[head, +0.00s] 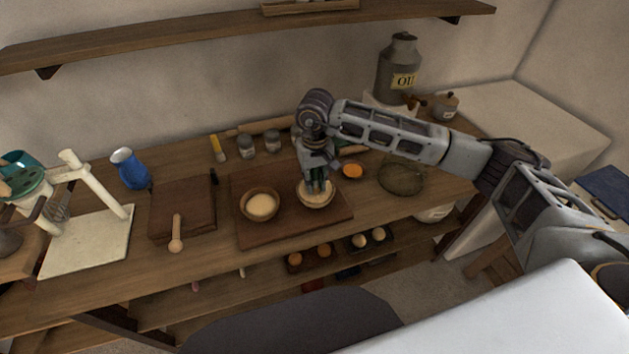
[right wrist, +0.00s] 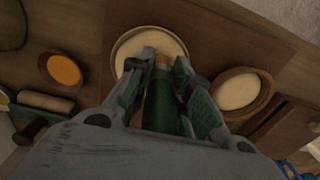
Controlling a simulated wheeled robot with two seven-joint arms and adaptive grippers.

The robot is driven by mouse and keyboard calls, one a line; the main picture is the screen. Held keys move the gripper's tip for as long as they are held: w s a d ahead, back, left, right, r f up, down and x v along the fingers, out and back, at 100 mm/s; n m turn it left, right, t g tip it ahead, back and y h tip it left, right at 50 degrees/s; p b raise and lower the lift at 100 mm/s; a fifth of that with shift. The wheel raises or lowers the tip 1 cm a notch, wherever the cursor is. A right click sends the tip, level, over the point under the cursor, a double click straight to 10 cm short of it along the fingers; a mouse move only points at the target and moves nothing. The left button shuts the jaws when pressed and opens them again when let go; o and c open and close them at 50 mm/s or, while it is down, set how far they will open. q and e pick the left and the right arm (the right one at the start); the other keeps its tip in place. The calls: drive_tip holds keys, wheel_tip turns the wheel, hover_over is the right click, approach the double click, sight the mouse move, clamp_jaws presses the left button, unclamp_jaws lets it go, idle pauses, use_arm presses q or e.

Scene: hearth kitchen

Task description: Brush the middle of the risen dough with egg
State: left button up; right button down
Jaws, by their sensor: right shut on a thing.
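My right gripper (head: 317,186) points down over a round bowl of pale dough (head: 312,199) on a dark wooden board (head: 286,232). It is shut on a brush with a green handle (right wrist: 160,105) and a tan end, seen between the fingers in the right wrist view. The brush end is over the dough (right wrist: 140,42); whether it touches cannot be told. A second bowl of pale dough (head: 262,206) stands to the left on the board. A small bowl of orange egg (head: 352,171) stands right of the board. My left gripper is not in view.
A dark wooden block (head: 182,206) with a wooden spoon (head: 176,235) is at left, near a blue jug (head: 129,168). Jars (head: 246,146) and a rolling pin (head: 265,126) lie behind. A wire sieve (head: 402,177) is at right. Eggs (head: 359,240) sit on the shelf below.

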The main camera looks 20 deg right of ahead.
drive_tip(key=shift+w, duration=0.1)
drive_tip(key=shift+w+a+b, duration=0.15)
drive_tip(key=shift+w+b, duration=1)
drive_tip(key=shift+w, duration=0.4)
wheel_tip(320, 180, up, 6)
drive_tip(key=shift+p, duration=1.15)
drive_tip(key=shift+r, duration=1.5)
drive_tip(key=shift+a+f, duration=0.1)
